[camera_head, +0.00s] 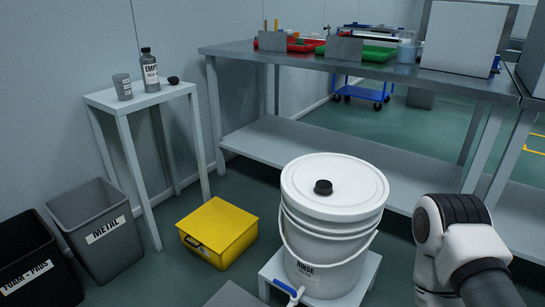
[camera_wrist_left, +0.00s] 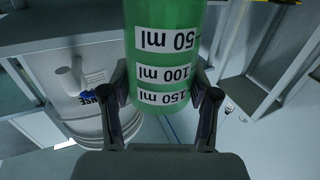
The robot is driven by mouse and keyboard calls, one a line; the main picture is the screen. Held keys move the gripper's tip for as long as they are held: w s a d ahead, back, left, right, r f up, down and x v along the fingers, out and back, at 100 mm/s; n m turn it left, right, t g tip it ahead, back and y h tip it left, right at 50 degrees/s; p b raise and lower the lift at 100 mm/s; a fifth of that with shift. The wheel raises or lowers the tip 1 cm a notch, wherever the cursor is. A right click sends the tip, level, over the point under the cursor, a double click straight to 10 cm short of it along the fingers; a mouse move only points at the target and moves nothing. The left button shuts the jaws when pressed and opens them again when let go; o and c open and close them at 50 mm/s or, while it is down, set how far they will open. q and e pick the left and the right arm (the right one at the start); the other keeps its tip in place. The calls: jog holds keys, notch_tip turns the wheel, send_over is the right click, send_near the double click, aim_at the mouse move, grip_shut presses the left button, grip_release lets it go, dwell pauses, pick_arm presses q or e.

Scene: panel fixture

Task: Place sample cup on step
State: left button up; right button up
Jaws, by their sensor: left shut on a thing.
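A green cup (camera_wrist_left: 165,50) with white labels reading 50, 100 and 150 ml fills the upper middle of the left wrist view, its labels upside down in the picture. I take it for the sample cup. My left gripper (camera_wrist_left: 164,98) is shut on it, one finger on each side. The cup's upper part in the picture is cut off. The head view shows neither my left gripper nor this cup. A flat grey surface (camera_head: 235,296) at the head view's bottom edge may be the step; I cannot tell. My right gripper is out of view.
A white lidded bucket (camera_head: 325,245) with a blue tap stands on a low white stand (camera_head: 369,277). A yellow box (camera_head: 218,232) sits on the floor. Left are a small table (camera_head: 140,99) with bottles, a METAL bin (camera_head: 95,228) and a dark bin (camera_head: 35,265). A long bench (camera_head: 370,72) is behind.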

pick_arm(q)
jog(key=w+a+r, duration=0.1)
jog(key=w+r, duration=0.3)
jog(key=r, duration=0.4)
jog(key=w+a+r+p, duration=0.1)
jog(key=w+a+r, duration=0.15)
jog(key=r, duration=0.65)
jog(key=w+a+r, duration=0.1)
jog(key=w+r, duration=0.4)
jog(key=r, duration=0.3)
jog(key=s+a+r+n+y, duration=0.1)
jog(key=s+a+r+y, duration=0.15)
jog(key=s, duration=0.25)
jog(key=s+a+r+n+y, duration=0.1)
jog(key=s+a+r, duration=0.1)
jog(key=s+a, duration=0.3)
notch_tip(320, 180, up, 38)
jog(key=d+p, duration=0.1)
jog(key=p, duration=3.7)
jog(key=shift+s+d+f+p, duration=0.15)
jog(key=shift+f+p, duration=0.1)
jog(key=shift+p, duration=0.15)
